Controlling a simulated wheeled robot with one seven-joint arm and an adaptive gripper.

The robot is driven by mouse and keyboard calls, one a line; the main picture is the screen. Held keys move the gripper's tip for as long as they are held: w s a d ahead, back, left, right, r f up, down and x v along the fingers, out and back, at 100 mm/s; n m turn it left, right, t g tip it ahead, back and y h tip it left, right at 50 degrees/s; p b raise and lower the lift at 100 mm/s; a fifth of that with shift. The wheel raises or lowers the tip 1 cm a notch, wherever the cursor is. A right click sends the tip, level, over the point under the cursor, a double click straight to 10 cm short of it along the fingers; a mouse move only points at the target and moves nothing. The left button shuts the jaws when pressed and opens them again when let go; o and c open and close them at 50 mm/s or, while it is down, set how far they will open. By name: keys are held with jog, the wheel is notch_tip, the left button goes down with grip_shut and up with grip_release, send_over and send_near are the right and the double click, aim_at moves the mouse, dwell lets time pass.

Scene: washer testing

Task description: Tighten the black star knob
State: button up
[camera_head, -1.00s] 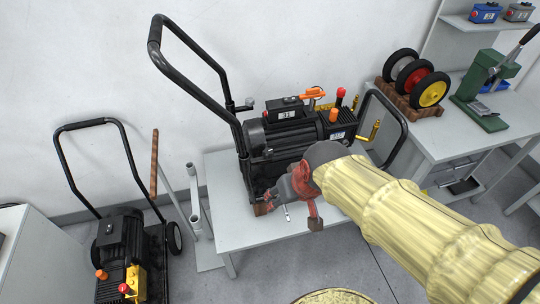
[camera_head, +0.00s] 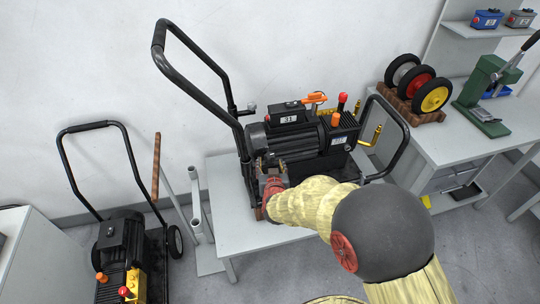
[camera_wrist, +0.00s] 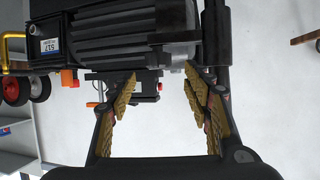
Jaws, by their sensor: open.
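The pressure washer (camera_head: 300,135), a black motor with a black tubular handle, stands on the small grey table. My gripper (camera_head: 270,164) is at the motor's left end, near the foot of that handle. In the wrist view, my gripper (camera_wrist: 160,92) has its fingers spread, with nothing held between them. The ribbed motor (camera_wrist: 130,38) fills the top there, and a black tube (camera_wrist: 221,45) runs beside the right finger. I cannot identify the knob in the wrist view.
The grey table (camera_head: 232,235) has bare room at its front left. A second washer (camera_head: 122,240) stands on the floor at the left. Wheels on a wooden rack (camera_head: 412,108) and a green press (camera_head: 485,95) are on the bench at right.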

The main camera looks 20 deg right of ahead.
aim_at(270, 155)
jog(key=b+x, duration=0.2)
jog(key=x, duration=0.6)
jog(key=shift+d+r, duration=0.1)
jog(key=shift+r, duration=0.1)
jog(key=shift+c, duration=1.3)
jog(key=c, duration=0.9)
